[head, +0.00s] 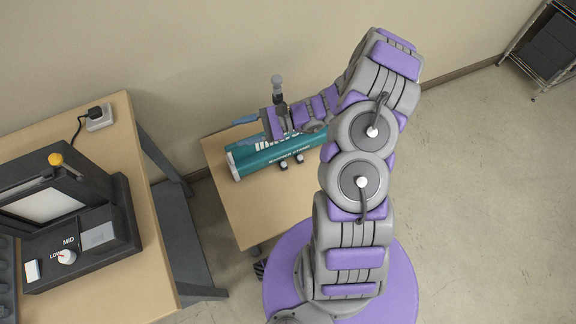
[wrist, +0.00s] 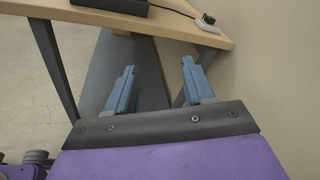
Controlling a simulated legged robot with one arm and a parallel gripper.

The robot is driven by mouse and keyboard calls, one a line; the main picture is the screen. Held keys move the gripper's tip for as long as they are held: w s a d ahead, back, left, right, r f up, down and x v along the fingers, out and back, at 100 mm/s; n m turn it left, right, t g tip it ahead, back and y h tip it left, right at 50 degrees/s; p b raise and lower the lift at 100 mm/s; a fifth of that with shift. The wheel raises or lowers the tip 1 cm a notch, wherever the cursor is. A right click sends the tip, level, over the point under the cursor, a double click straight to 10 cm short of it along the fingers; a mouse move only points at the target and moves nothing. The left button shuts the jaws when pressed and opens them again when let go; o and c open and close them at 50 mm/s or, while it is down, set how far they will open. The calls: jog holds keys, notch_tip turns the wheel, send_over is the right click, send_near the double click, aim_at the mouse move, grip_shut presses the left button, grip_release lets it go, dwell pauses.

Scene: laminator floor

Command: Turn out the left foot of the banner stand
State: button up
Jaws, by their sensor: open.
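The banner stand (head: 260,162) is a long teal case with white lettering, lying on a small low wooden table. Two small dark pieces with pale tips, perhaps its feet, stick out along its near side: a left one (head: 283,165) and a right one (head: 299,158). My gripper (head: 243,131) is above the stand's far side near its left end, fingers pointing left. In the wrist view its two blue fingers (wrist: 158,80) are apart with nothing between them. The stand does not show in the wrist view. My arm hides the stand's right end.
The low table (head: 262,212) has bare room in front of the stand. At left, a higher wooden table (head: 150,265) holds a black laminator (head: 118,215) and a socket block with a plug (head: 99,118). The wall is close behind. A wire rack stands far right; the floor between is clear.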

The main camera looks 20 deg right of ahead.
jog(key=d+f+m+t+h, duration=0.3)
jog(key=d+f+m+t, duration=0.15)
jog(key=d+f, duration=0.4)
jog(key=d+f+m+t+h, duration=0.2)
jog(key=d+f+m+t, duration=0.3)
jog(key=f, duration=0.6)
jog(key=s+d+f+m+h, duration=0.3)
jog(key=s+d+f, duration=0.15)
jog(key=f, duration=0.35)
jog(key=s+d+f+m+h, duration=0.35)
jog(key=s+f, duration=0.25)
jog(key=f, duration=0.2)
jog(key=shift+g, duration=0.25)
jog(key=b+x, duration=0.1)
jog(key=x, duration=0.4)
jog(key=b+x, duration=0.1)
jog(key=x, duration=0.5)
jog(key=b+x, duration=0.1)
jog(key=x, duration=0.5)
jog(key=shift+s+a+r, duration=0.1)
jog(key=shift+s+a, duration=0.05)
jog(key=shift+a, duration=0.2)
grip_shut()
